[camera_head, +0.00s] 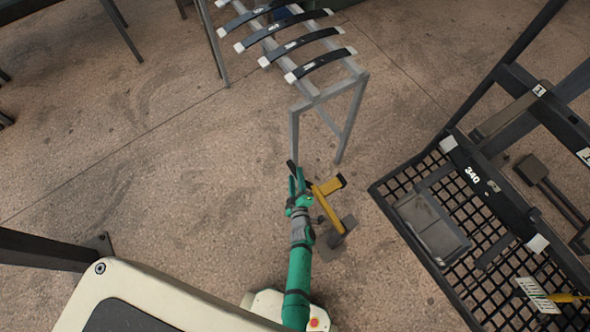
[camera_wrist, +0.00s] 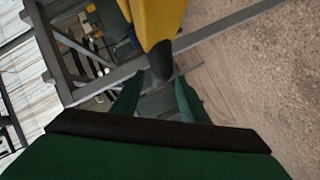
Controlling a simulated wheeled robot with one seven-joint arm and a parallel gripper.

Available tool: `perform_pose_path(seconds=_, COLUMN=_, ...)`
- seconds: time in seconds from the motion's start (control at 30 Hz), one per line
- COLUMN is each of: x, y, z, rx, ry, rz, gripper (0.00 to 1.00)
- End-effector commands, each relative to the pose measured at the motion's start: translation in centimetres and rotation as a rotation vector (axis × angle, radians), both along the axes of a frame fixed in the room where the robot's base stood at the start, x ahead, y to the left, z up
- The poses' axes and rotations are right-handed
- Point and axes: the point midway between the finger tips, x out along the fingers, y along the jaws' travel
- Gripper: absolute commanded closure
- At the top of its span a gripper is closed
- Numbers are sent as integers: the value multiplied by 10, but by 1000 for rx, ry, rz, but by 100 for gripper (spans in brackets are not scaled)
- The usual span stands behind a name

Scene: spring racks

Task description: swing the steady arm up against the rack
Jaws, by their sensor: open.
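The steady arm appears to be the yellow bar (camera_head: 325,203) standing on a small grey foot on the floor, with a yellow crosspiece at its top. It stands just right of my gripper (camera_head: 297,178) and apart from the rack. In the wrist view, the yellow bar (camera_wrist: 157,18) ends in a dark grip (camera_wrist: 161,62), which shows at the tips of my open fingers (camera_wrist: 160,84). I cannot tell whether they touch it. The grey rack (camera_head: 317,98) stands beyond my gripper and carries several dark leaf springs (camera_head: 320,62).
A black mesh-floored cart (camera_head: 395,205) stands at the right, holding a spring marked 340, a flat block and a yellow-handled brush (camera_head: 540,295). A pale-edged bench or cover (camera_head: 150,300) fills the lower left. The floor left of my arm is clear.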

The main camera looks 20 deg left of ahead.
Motion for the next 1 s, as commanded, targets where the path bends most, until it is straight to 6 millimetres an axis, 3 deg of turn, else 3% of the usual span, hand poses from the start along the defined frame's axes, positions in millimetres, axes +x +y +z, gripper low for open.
perform_pose_path(seconds=0.3, x=32, y=15, z=-8, rx=1, ry=0, rz=0, gripper=60)
perform_pose_path(seconds=0.7, x=37, y=17, z=-9, rx=1, ry=0, rz=-1, gripper=60)
perform_pose_path(seconds=0.87, x=37, y=17, z=-9, rx=0, ry=1, rz=-1, gripper=96)
perform_pose_path(seconds=0.9, x=37, y=17, z=-9, rx=0, ry=1, rz=-1, gripper=100)
perform_pose_path(seconds=1.0, x=37, y=17, z=-9, rx=1, ry=0, rz=0, gripper=100)
